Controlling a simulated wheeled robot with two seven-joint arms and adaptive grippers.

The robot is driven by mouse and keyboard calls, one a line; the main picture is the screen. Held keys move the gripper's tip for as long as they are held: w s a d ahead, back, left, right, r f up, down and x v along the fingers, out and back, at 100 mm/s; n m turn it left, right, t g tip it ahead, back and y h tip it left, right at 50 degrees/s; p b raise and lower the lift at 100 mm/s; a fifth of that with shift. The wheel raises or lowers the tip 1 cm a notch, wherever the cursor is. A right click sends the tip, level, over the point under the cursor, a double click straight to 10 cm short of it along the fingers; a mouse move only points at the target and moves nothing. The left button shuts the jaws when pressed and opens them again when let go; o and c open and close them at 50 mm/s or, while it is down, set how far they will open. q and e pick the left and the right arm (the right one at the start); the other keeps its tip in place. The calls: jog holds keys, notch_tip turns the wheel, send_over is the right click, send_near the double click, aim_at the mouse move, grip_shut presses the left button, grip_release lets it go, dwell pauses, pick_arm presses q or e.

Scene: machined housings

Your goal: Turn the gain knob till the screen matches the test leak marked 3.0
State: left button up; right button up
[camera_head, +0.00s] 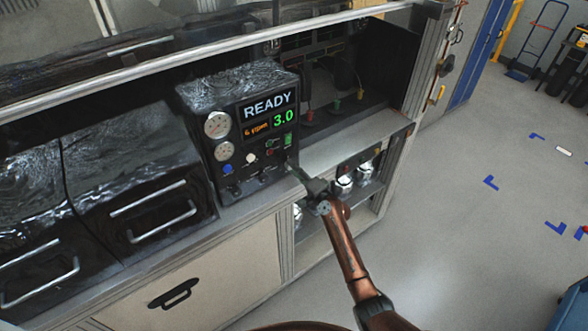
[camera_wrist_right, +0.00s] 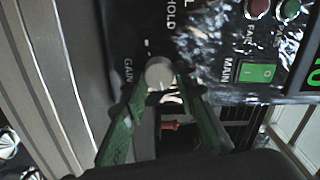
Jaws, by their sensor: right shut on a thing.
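The black instrument box (camera_head: 213,168) stands on the bench ledge. Its screen (camera_head: 268,115) reads READY in white, with a green 3.0 below and small orange text that I cannot read surely. In the right wrist view, the pale round gain knob (camera_wrist_right: 159,72) sits beside the word GAIN. My right gripper (camera_wrist_right: 161,84) is shut on this knob, one green finger on each side. In the head view, my right gripper (camera_head: 297,172) reaches the box's lower right corner, where the knob is too small to make out. No test leak marked 3.0 is readable. My left gripper is out of view.
A green MAIN switch (camera_wrist_right: 257,73) is near the knob. Several shiny metal canisters (camera_head: 343,184) stand on a lower shelf behind my right arm. The floor at right is mostly clear.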

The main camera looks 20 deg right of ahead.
jog(key=shift+d+r, duration=0.1)
jog(key=o, duration=1.1)
jog(key=shift+s, duration=0.1)
jog(key=shift+s+d+f, duration=0.15)
jog(key=shift+s+f, duration=0.05)
jog(key=shift+s, duration=0.15)
jog(key=v, duration=1.1)
jog(key=shift+r, duration=0.15)
